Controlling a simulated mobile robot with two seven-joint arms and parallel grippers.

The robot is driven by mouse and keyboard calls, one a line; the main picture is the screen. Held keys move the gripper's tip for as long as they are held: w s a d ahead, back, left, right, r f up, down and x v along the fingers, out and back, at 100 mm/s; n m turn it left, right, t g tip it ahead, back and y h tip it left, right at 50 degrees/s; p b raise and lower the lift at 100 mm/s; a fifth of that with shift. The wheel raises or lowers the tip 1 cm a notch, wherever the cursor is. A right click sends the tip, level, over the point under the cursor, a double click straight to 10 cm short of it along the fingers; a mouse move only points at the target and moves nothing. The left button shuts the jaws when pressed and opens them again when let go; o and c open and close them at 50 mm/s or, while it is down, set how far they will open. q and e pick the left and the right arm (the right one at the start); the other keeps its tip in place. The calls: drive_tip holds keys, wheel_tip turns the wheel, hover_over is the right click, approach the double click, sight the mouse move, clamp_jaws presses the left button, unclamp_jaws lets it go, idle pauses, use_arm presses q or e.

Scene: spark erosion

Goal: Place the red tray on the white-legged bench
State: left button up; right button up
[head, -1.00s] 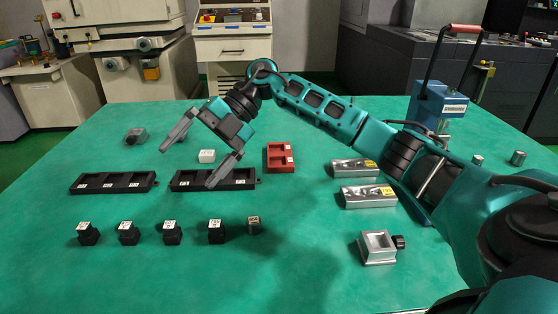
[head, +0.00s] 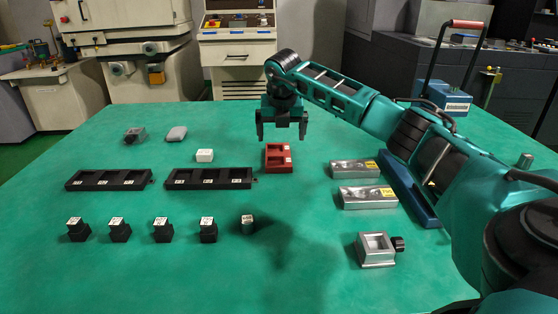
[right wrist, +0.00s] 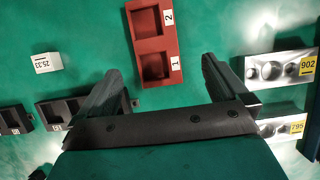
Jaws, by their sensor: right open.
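The red tray (head: 279,158) lies on the green tabletop (head: 300,210), a little right of the black trays. In the right wrist view, the red tray (right wrist: 153,45) shows two empty pockets with labels 1 and 2. My right gripper (head: 281,136) is open and points down, above and around the far end of the tray in the head view. My left gripper is not in view. I cannot make out white bench legs.
Two black trays (head: 108,180) (head: 208,179) and a white block (head: 204,156) lie left of the red tray. Several black-based blocks (head: 120,231) stand in front. Metal blocks (head: 368,197) and a small vise (head: 376,249) are at right. The front middle is clear.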

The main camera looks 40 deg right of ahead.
sight(278, 158)
drive_tip(key=x, duration=0.2)
drive_tip(key=shift+w+f, duration=0.1)
drive_tip(key=shift+f, duration=0.25)
drive_tip(key=b+x, duration=0.1)
drive_tip(key=x, duration=0.1)
drive_tip(key=a+x, duration=0.1)
drive_tip(key=x, duration=0.2)
drive_tip(key=shift+f+b, duration=0.3)
drive_tip(key=shift+b, duration=0.1)
drive_tip(key=shift+s, duration=0.2)
drive_tip(key=c, duration=1.1)
drive_tip(key=shift+r, duration=0.15)
wheel_tip(278, 158, up, 20)
drive_tip(key=p, duration=0.4)
drive_tip(key=shift+p, duration=0.3)
drive_tip(key=shift+a, duration=0.1)
